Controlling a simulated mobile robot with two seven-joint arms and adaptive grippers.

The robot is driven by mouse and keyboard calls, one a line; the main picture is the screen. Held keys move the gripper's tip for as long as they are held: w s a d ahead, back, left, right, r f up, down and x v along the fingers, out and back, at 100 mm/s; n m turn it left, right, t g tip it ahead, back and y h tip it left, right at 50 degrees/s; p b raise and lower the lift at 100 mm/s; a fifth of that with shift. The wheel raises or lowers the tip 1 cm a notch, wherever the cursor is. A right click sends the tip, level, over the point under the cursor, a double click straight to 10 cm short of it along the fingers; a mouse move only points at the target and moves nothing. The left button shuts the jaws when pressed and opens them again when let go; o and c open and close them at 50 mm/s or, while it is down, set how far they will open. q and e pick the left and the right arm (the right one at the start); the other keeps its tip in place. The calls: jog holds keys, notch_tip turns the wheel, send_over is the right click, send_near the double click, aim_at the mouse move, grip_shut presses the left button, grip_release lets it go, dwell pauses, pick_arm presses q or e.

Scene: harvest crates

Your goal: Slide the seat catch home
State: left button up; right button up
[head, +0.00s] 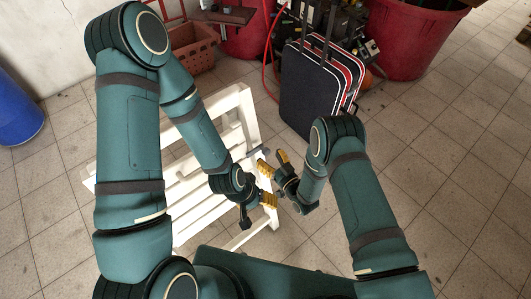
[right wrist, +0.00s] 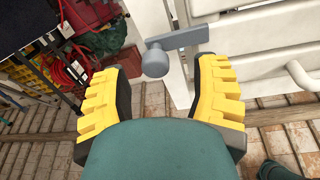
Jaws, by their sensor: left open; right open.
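The seat catch (right wrist: 180,40) is a grey bar with a round knob, on the white slatted seat (right wrist: 270,75). In the right wrist view its knob is just beyond and between the fingertips of my right gripper (right wrist: 160,85). That gripper is open, and neither yellow finger visibly touches the knob. In the head view the white seat (head: 235,100) stands behind my left arm, which hides much of it. My right gripper (head: 273,163) is at its right side. My left gripper (head: 267,199) is open, lower down, near the seat's front right part.
A dark suitcase (head: 312,95) with red and white trim stands behind my right gripper. A red tub (head: 410,45), an orange crate (head: 193,50) and a blue barrel (head: 15,110) stand farther back. The tiled floor (head: 455,160) at the right is clear.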

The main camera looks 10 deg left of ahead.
jog(key=v, duration=0.8)
jog(key=shift+s+d, duration=0.2)
jog(key=shift+s, duration=0.15)
jog(key=d+m+g+h, duration=0.4)
jog(key=d+m+h, duration=0.2)
jog(key=d+h, duration=0.3)
jog(key=s+d+r+m+g, duration=0.1)
jog(key=s+d+r+g, duration=0.1)
jog(key=s, duration=0.4)
jog(key=s+d+r+m+g, duration=0.2)
jog(key=s+d+g, duration=0.1)
jog(key=s, duration=0.3)
jog(key=shift+s+d+r+g+h, duration=0.15)
jog(key=shift+s+r+g+h, duration=0.2)
jog(key=shift+g, duration=0.35)
jog(key=shift+f, duration=0.1)
